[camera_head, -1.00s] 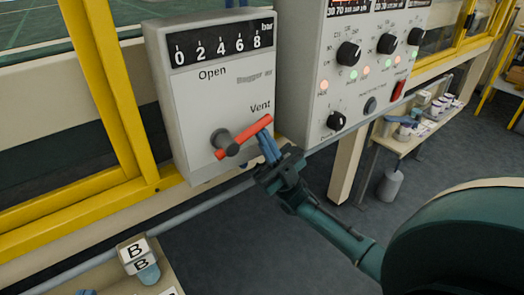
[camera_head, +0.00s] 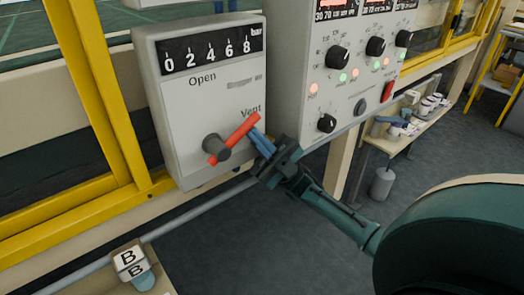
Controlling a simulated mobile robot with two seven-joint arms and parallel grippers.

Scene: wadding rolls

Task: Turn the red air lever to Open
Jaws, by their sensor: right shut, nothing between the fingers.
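The red air lever (camera_head: 238,134) sits on a grey pivot knob (camera_head: 214,147) low on the front of a white box (camera_head: 180,110). Its long end slants up and to the right, towards the word Vent. The word Open is printed higher up, to the upper left of the lever's tip. My right gripper (camera_head: 259,142) has blue fingers, shut and empty. The fingertips are at the right side of the lever's upper end, touching or very close to it. My left gripper is not in view.
A scale from 0 to 8 bar (camera_head: 211,49) tops the box. A control panel with black knobs (camera_head: 338,57) and small lamps stands close on the right. A yellow frame (camera_head: 108,90) is at the left. A block marked B (camera_head: 128,260) sits at the lower left.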

